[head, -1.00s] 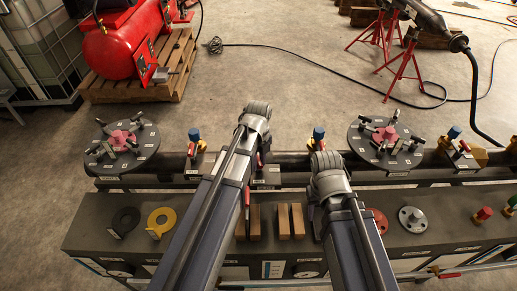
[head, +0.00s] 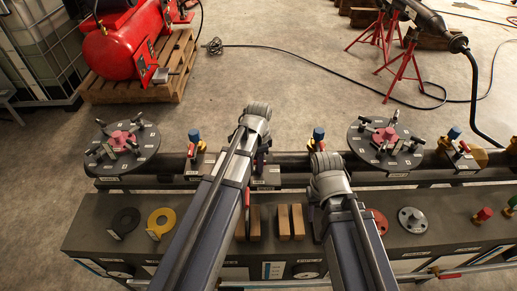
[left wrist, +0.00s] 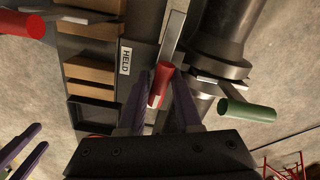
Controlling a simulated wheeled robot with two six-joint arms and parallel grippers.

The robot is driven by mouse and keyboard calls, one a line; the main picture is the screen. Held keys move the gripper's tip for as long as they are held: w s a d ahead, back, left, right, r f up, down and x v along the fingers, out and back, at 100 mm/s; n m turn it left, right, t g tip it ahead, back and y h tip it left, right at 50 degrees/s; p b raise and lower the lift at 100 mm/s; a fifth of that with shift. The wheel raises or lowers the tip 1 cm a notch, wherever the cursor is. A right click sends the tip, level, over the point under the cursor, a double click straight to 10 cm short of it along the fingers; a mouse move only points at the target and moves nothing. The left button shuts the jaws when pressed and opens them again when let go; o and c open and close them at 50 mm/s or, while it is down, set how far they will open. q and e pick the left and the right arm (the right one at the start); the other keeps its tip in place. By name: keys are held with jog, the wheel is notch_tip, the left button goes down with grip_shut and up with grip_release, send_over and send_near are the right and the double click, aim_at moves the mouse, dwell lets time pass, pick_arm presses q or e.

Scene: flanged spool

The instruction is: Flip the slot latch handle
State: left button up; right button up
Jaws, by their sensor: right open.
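In the left wrist view, a red cylindrical handle (left wrist: 160,86) stands between the two purple fingers of my left gripper (left wrist: 164,78). The fingers are apart, with a gap on the right side of the handle; contact on the left side cannot be told. The handle is beside a grey metal bar (left wrist: 173,38) and a label reading "HELD" (left wrist: 125,61). The purple fingers of my right gripper (left wrist: 37,138) show apart and empty at the left edge. In the head view, both grippers are hidden behind my arms.
A green handle (left wrist: 248,117) and another red handle (left wrist: 22,24) flank the left gripper. Wooden blocks (head: 291,222) sit in slots of the grey bench (head: 95,222). Two flanged discs (head: 140,155) (head: 360,145) stand along the pipe behind it.

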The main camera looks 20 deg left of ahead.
pick_arm(q)
jog(key=shift+n, duration=0.4)
jog(key=m, duration=0.2)
jog(key=shift+m, duration=0.3)
notch_tip(320, 180, up, 7)
jog(key=p, duration=0.7)
jog(key=shift+o, duration=0.3)
jog(key=o, duration=0.3)
jog(key=s+r+t+p, duration=0.1)
jog(key=s+r+m+t+p, duration=0.1)
jog(key=r+p, duration=0.1)
jog(key=shift+s+d+r+m+y, duration=0.1)
jog(key=shift+s+r+m+y, duration=0.1)
jog(key=shift+s+m+y, duration=0.1)
jog(key=f+b, duration=0.2)
jog(key=w+f+b, duration=0.1)
jog(key=f+b, duration=0.2)
jog(key=w+f+b, duration=0.1)
jog(key=f+b, duration=0.2)
jog(key=shift+a, duration=0.2)
jog(key=shift+r, duration=0.1)
